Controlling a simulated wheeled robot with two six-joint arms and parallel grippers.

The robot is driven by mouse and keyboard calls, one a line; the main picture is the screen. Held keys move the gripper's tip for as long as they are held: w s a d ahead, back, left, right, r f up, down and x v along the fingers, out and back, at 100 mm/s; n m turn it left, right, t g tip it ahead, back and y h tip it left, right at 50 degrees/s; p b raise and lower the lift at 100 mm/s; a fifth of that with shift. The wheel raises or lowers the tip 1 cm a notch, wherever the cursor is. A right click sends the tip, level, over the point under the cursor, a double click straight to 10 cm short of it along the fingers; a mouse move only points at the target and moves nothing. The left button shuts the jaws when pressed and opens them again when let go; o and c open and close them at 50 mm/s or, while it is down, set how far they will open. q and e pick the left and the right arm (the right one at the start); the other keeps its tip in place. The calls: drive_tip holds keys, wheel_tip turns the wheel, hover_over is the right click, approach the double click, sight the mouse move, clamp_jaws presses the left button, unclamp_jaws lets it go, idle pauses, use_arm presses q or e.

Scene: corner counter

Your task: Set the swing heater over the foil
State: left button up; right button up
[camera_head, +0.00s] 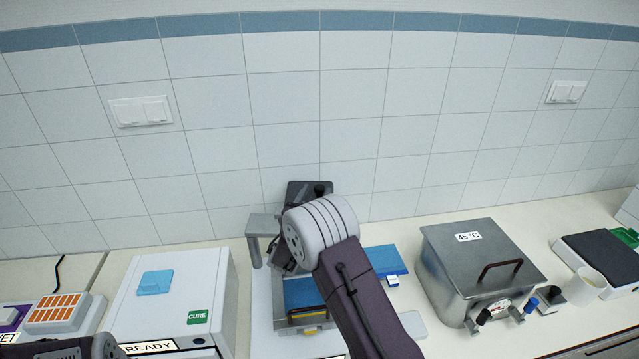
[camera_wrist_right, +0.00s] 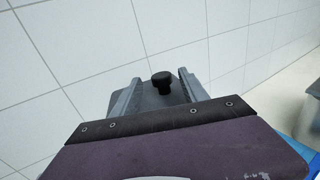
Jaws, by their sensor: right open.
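The swing heater (camera_head: 305,190) shows as a dark plate with a black knob at the back of the pale machine, against the tiled wall. In the right wrist view its black knob (camera_wrist_right: 162,80) stands beyond and between the two grey fingers of my right gripper (camera_wrist_right: 160,98), which is open and not touching it as far as I can see. In the head view my right wrist covers most of that gripper and the machine's middle. A blue sheet, perhaps the foil (camera_head: 302,291), lies in the machine's front part, partly hidden by my arm.
A white CURE box (camera_head: 172,300) stands left of the machine. A steel 45 °C bath (camera_head: 478,258) with a handle stands to its right. A blue flat piece (camera_head: 388,260) lies between machine and bath. A white cup (camera_head: 585,286) is farther right. The tiled wall is close behind.

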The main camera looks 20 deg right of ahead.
drive_tip(key=p+x, duration=0.1)
drive_tip(key=x, duration=0.2)
drive_tip(key=shift+d+r, duration=0.1)
drive_tip(key=shift+d, duration=0.2)
drive_tip(key=shift+w+a, duration=0.1)
drive_tip(key=c, duration=0.4)
clamp_jaws()
idle(0.7)
